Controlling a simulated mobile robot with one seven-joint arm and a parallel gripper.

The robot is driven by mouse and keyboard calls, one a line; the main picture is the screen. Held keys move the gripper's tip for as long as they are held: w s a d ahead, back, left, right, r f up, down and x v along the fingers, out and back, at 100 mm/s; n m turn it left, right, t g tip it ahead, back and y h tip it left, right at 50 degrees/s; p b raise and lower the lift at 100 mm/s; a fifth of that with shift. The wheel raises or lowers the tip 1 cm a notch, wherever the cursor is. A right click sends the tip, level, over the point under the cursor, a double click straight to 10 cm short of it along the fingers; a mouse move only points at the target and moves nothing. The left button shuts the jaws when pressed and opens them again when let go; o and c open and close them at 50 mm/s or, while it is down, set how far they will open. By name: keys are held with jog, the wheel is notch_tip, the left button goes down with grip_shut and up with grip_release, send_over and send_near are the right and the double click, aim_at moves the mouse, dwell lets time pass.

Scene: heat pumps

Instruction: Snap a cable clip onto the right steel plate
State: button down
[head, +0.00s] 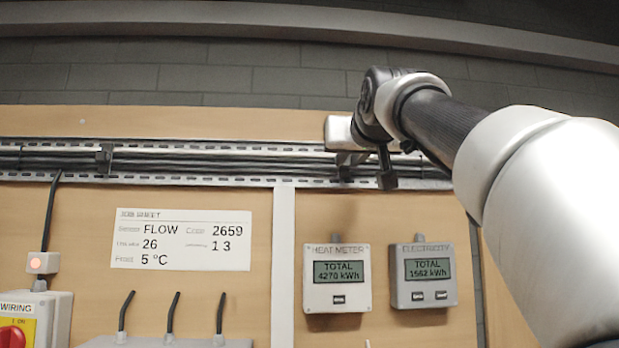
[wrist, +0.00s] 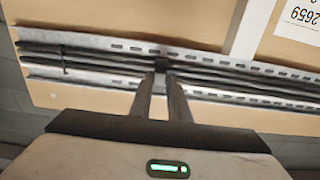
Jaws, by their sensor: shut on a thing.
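My gripper (wrist: 161,82) is shut on a small dark cable clip (wrist: 160,65) in the wrist view. The clip is at the fingertips, in front of the cables in a perforated steel tray (wrist: 200,60); I cannot tell whether it touches them. In the head view my gripper (head: 346,160) is over the right part of the tray (head: 230,182), and the arm hides the tray's far right end. Which part is the right steel plate is not clear. Another black clip (head: 104,158) sits across the cables at the left.
Black cables (head: 220,163) run along the tray. Below on the wooden board are a job sheet (head: 181,239), a heat meter (head: 337,278), an electricity meter (head: 424,276) and a wiring switch box (head: 35,318). A pale vertical strip (head: 283,260) meets the tray.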

jog(key=shift+w, duration=0.2)
dwell(0.6)
jog(key=c, duration=1.8)
grip_release()
jog(key=shift+w, duration=0.15)
jog(key=shift+o, duration=0.2)
jog(key=s+b, duration=0.3)
jog(key=s, duration=1.1)
jog(key=shift+b, duration=0.35)
